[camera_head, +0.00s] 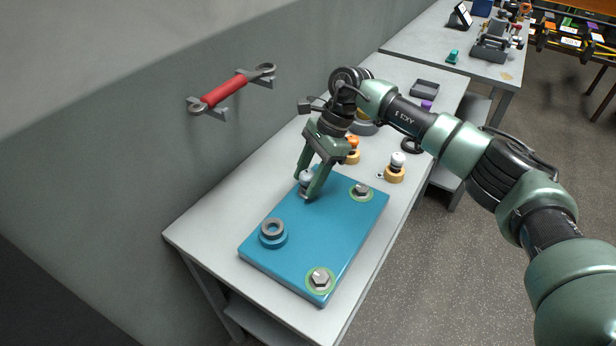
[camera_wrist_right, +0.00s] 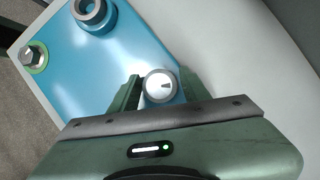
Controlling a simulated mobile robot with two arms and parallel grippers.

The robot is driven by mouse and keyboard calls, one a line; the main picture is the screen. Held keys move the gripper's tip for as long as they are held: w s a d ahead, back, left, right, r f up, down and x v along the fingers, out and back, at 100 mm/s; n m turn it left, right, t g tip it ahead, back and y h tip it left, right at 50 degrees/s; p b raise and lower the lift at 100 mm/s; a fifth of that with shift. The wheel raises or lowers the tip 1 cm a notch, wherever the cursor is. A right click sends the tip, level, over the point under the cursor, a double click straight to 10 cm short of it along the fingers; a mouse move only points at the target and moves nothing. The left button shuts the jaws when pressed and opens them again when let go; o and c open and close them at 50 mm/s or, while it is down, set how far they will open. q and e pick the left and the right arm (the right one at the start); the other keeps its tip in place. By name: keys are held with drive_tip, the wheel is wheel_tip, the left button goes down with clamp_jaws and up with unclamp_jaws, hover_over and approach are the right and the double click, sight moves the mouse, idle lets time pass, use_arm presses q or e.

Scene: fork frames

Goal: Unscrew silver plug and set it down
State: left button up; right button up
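A silver plug (camera_head: 306,177) with a round head stands at the far-left corner of a blue plate (camera_head: 325,225) on the grey bench. In the right wrist view the plug (camera_wrist_right: 160,85) shows end-on between my fingers. My right gripper (camera_head: 308,186) reaches down from above, one finger on each side of the plug, and looks closed on it; the contact is partly hidden. The fingers also show in the wrist view (camera_wrist_right: 159,92). Whether the plug is still in a hole in the plate cannot be told. My left gripper is not in view.
The plate also bears a raised ring socket (camera_head: 272,231) and hex bolts at the near corner (camera_head: 320,279) and right corner (camera_head: 361,190). A white-topped plug on a tan base (camera_head: 396,168) stands beyond. A red-handled wrench (camera_head: 225,92) hangs on the wall. The bench's near-left end is bare.

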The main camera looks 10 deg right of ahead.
drive_tip(key=m+t, duration=0.2)
drive_tip(key=m, duration=0.3)
drive_tip(key=shift+m, duration=0.4)
drive_tip(key=m+t, duration=0.1)
drive_tip(key=m, duration=0.2)
drive_tip(key=m+t+h, duration=0.1)
drive_tip(key=m, duration=0.2)
drive_tip(key=shift+t, duration=0.3)
drive_tip(key=shift+c, duration=0.4)
drive_tip(key=c, duration=0.7)
drive_tip(key=o, duration=1.1)
drive_tip(key=shift+c, duration=0.2)
